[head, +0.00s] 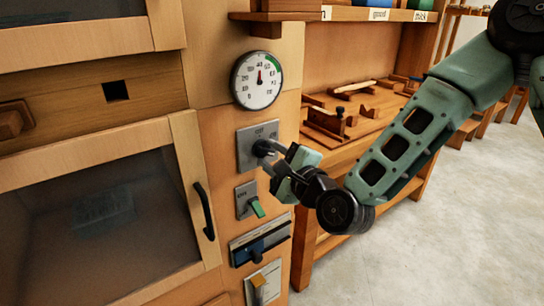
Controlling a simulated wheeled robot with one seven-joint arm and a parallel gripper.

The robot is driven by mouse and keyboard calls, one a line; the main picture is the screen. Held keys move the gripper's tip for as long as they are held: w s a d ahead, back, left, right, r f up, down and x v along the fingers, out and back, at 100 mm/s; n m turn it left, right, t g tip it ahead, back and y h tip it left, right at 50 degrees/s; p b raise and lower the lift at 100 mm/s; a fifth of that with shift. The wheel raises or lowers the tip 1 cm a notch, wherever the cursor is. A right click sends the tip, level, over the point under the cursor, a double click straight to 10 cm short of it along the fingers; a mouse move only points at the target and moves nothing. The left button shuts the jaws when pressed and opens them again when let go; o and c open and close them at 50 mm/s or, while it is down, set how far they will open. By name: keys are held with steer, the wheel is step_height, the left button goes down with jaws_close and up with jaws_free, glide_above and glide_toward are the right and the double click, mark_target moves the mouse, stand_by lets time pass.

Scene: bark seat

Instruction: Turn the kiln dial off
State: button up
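The kiln dial (261,147) is a dark knob on a square grey metal plate (245,155) with small "OFF" style lettering above it. The plate is on the wooden panel right of the cabinet door. My gripper (269,158) reaches in from the right, and its grey fingertips are right at the dial. The fingers and the gripper body hide part of the dial and the plate's right side. I cannot tell whether the fingers are closed on the dial or only beside it, nor which way the dial points.
A round gauge (257,80) is above the plate. A black door handle (204,210) sticks out at left. A tool shelf (345,150) stands behind my arm.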

jaws_close()
